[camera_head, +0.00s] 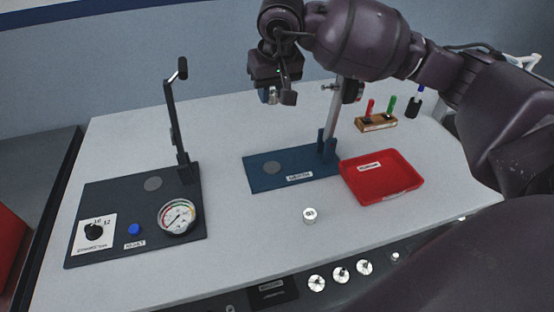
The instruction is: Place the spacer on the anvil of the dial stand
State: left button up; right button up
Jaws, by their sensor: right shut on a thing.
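My right gripper (273,94) hangs high above the blue dial stand (258,183), its arm reaching in from the right. It is shut on a small silvery piece, the spacer (269,96), mostly hidden by the fingers. The stand's column (331,112) rises at the base's right end. My arm hides its upper part, and no dial shows. My left gripper is not in view.
A small labelled cylinder (310,215) stands on the table in front. A red tray (382,177) lies right of the stand. A dark fixture (110,200) with an upright lever and gauge (178,216) is at left. A wooden pen block (376,123) stands behind the tray.

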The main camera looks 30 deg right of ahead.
aim_at(271, 166)
jog(key=shift+n, duration=0.3)
jog(key=shift+s+a, duration=0.1)
jog(key=shift+a, duration=0.05)
notch_tip(271, 166, down, 20)
jog(key=shift+b, duration=0.45)
jog(key=shift+f, duration=0.2)
jog(key=o, duration=0.9)
jog(key=shift+o, duration=0.4)
jog(key=shift+r, duration=0.15)
